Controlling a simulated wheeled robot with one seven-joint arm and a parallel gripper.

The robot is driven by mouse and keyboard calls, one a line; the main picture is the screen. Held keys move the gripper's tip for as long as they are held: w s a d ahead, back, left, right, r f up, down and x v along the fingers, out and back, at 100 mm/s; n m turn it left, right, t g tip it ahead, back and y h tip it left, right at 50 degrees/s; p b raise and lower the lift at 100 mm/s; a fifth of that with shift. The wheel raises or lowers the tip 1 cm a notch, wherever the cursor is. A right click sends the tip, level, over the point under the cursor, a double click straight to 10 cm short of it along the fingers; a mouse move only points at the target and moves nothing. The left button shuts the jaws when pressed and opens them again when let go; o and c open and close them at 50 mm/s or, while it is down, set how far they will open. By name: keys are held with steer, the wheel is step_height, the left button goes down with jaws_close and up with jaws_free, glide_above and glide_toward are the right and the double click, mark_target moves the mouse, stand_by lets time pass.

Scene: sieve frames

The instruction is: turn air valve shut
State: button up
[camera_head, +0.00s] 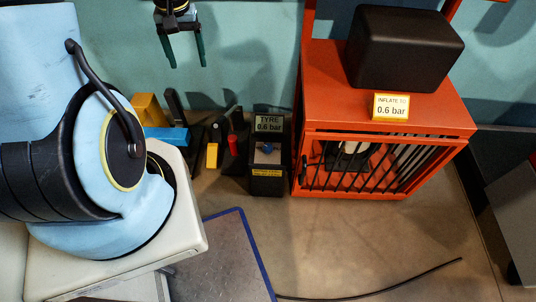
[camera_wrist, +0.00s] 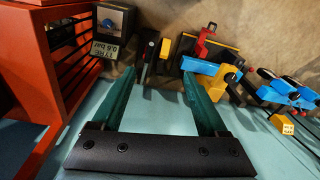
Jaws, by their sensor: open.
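My gripper (camera_head: 188,65) hangs at the top of the head view, fingers apart and nothing between them. In the wrist view its green fingers (camera_wrist: 158,73) point towards the fittings by the wall, apart from them as far as I can tell. Valve-like fittings stand there: a blue lever (camera_head: 167,135) with yellow parts, a red handle (camera_head: 233,145) and a small yellow block (camera_head: 212,155). The wrist view shows the blue lever (camera_wrist: 202,66) and red handle (camera_wrist: 205,40) near the right fingertip. No label marks which is the air valve.
A dark hose (camera_head: 370,296) lies on the floor. Floor before the cage is mostly clear.

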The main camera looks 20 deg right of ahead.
steer(key=d+f+m+b, duration=0.1)
steer(key=d+f+b, duration=0.4)
steer(key=f, duration=0.5)
steer(key=d+f+m+b, duration=0.1)
steer(key=d+f+b, duration=0.2)
steer(key=d+f, duration=0.55)
steer(key=g+b, duration=0.1)
steer(key=b, duration=0.2)
glide_above(268, 146)
step_height(268, 146, down, 13)
steer(key=shift+m, duration=0.3)
step_height(268, 146, down, 10)
steer(key=shift+f+b, duration=0.2)
steer(key=shift+b, duration=0.8)
steer(key=shift+c, duration=0.3)
jaws_close()
